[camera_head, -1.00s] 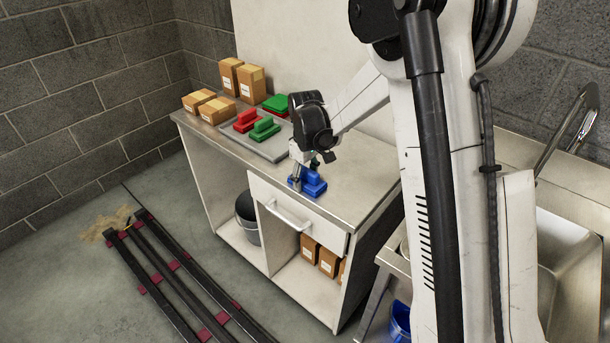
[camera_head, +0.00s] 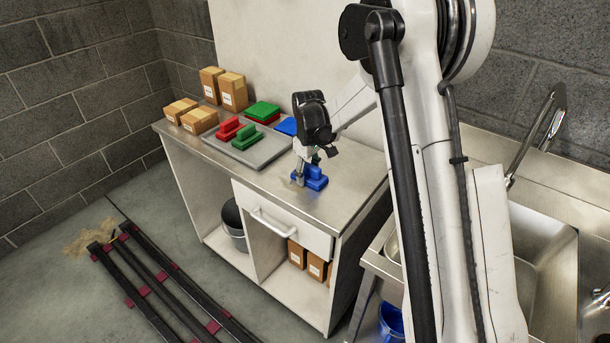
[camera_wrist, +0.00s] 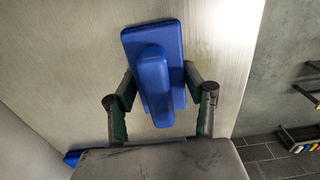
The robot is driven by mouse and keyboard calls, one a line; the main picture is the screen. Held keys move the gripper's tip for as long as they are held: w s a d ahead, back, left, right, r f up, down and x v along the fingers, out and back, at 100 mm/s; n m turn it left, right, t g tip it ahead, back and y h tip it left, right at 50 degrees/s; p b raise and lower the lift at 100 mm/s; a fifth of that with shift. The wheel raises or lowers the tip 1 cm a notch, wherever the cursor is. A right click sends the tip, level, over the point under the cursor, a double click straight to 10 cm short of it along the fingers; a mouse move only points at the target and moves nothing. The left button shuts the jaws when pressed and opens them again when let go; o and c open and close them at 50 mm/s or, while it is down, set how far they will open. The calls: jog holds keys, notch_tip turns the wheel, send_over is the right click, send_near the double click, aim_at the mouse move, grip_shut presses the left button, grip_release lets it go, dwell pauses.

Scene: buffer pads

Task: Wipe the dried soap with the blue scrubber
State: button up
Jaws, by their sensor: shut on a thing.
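The blue scrubber (camera_head: 314,180), a flat block with a raised grip, is at the countertop near its front edge, right of the grey tray. It also shows in the wrist view (camera_wrist: 137,40). I cannot tell whether the scrubber's underside touches the counter. A tan patch (camera_head: 90,238) lies on the floor by the dark rails; I cannot tell whether it is the dried soap.
The grey tray (camera_head: 262,152) holds red and green scrubbers and pads, with a blue pad (camera_head: 287,126) at its right. Cardboard boxes (camera_head: 233,91) stand at the back left. A sink (camera_head: 545,255) is at right. The counter right of the scrubber is clear.

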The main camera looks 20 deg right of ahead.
aim_at(294, 193)
jog(key=shift+s+d, duration=0.1)
jog(key=shift+s, duration=0.25)
jog(key=shift+s+a, duration=0.45)
jog(key=shift+a, duration=0.3)
jog(key=shift+s+a+b, duration=0.4)
jog(key=shift+s+a, duration=0.4)
jog(key=shift+a, duration=0.25)
jog(key=shift+s+a+b, duration=0.35)
jog(key=shift+s+a, duration=0.45)
jog(key=shift+a, duration=0.2)
jog(key=shift+s+a+r, duration=0.1)
jog(key=shift+a+r, duration=0.05)
jog(key=shift+r, duration=0.05)
notch_tip(294, 193, up, 8)
jog(key=p, duration=0.3)
jog(key=shift+f, duration=0.15)
